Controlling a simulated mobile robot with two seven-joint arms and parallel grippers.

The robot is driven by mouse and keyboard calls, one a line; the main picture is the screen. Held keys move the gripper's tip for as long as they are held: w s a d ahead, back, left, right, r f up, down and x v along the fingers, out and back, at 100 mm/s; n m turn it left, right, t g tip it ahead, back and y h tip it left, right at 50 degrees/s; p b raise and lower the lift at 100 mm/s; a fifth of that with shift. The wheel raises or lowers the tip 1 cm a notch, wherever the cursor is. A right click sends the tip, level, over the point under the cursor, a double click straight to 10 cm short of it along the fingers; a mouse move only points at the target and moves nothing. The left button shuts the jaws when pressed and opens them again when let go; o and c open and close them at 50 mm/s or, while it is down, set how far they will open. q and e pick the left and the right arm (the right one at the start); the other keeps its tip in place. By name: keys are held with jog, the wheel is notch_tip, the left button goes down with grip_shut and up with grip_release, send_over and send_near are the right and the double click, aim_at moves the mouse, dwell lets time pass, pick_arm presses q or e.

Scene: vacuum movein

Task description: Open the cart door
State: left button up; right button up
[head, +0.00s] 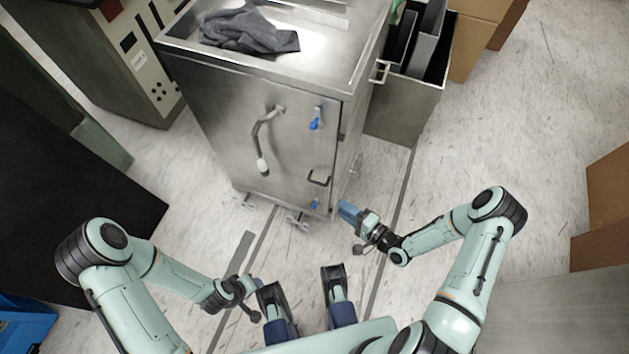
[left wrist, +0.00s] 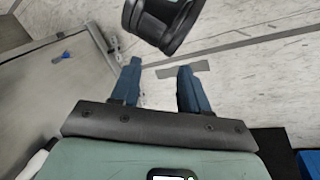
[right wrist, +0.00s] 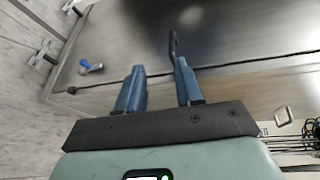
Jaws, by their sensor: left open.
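The steel cart (head: 345,75) stands in the middle of the head view, and its front door (head: 215,130) looks closed. The door has an upper blue latch (head: 316,122), a lower blue latch (head: 315,204), a dark handle (head: 320,178) and a curved grey lever (head: 264,142). My right gripper (head: 347,208) is by the door's lower right corner. In the right wrist view its fingers (right wrist: 159,63) are apart with nothing between them; the dark handle (right wrist: 173,45) shows just past one fingertip. My left gripper (left wrist: 160,64) is open and empty, low and away from the door.
A grey cloth (head: 248,30) lies on the cart's top. A grey bin (head: 405,115) stands right of the cart, with cardboard boxes (head: 475,40) behind. A control cabinet (head: 135,60) stands at the left.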

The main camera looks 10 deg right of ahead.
aim_at(317, 183)
jog(key=shift+m+t+y, duration=0.3)
jog(key=shift+t+y, duration=0.1)
jog(key=shift+t, duration=0.2)
jog(key=x, duration=0.4)
jog(key=b+x, duration=0.1)
jog(key=x, duration=0.4)
jog(key=b+x, duration=0.1)
jog(key=x, duration=0.3)
jog(key=shift+w+d+r, duration=0.2)
jog(key=shift+w+d, duration=0.1)
jog(key=shift+w, duration=0.1)
pick_arm(q)
jog(key=shift+t+y, duration=0.3)
jog(key=shift+t, duration=0.2)
jog(key=w+f, duration=0.1)
jog(key=w+a+f, duration=0.1)
jog(key=w+f, duration=0.1)
jog(key=w, duration=0.1)
jog(key=shift+a+f, duration=0.1)
jog(key=shift+a, duration=0.3)
pick_arm(e)
grip_shut()
